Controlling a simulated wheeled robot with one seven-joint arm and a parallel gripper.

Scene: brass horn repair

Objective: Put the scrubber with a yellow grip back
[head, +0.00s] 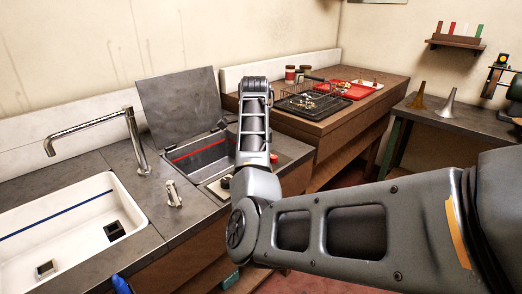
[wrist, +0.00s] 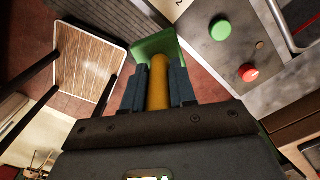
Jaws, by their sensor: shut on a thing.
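In the wrist view my gripper (wrist: 158,88) is shut on the yellow grip of the scrubber (wrist: 158,80). The grip lies between the two dark fingers and points away from the wrist. A green piece (wrist: 158,43) shows just beyond the fingertips; I cannot tell whether it is part of the scrubber or something behind it. In the head view my arm crosses the picture and I cannot make out the gripper or the scrubber.
A white sink (head: 70,225) with a tap (head: 100,122) is at left. Right of it is a basin (head: 200,157) with its lid (head: 180,103) raised. A wooden bench (head: 340,122) holds a wire basket and red tray. A wall rack (head: 457,42) holds coloured sticks.

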